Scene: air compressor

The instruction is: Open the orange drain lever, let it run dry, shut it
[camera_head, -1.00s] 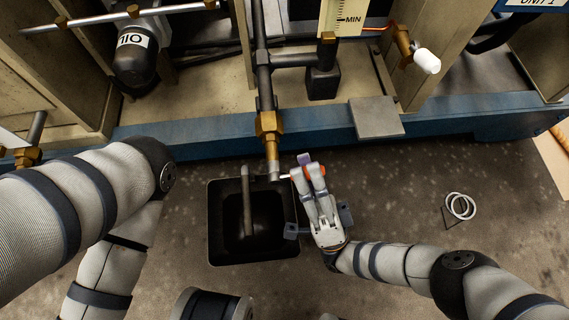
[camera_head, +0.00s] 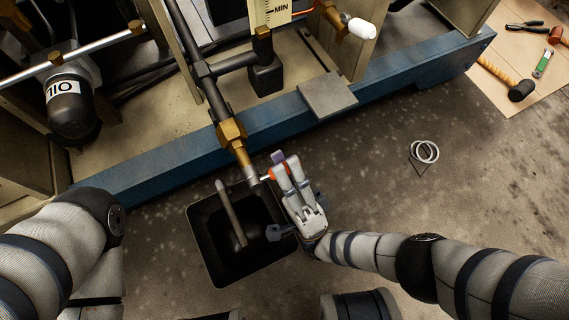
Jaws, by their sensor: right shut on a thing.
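The orange drain lever (camera_head: 265,178) shows as a small orange patch at my right gripper's fingers, beside the lower end of the drain pipe. My right gripper (camera_head: 283,172) is shut on it, and the fingers hide most of the lever. A black drain pan (camera_head: 262,268) lies on the floor below the pipe end, left of my right gripper. I cannot make out any liquid leaving the pipe. My left gripper is out of view; only its arm shows at the left.
A grey rod (camera_head: 231,213) stands in or over the pan. A mat with tools (camera_head: 522,90) is at the upper right. The blue base rail (camera_head: 392,77) borders the free floor.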

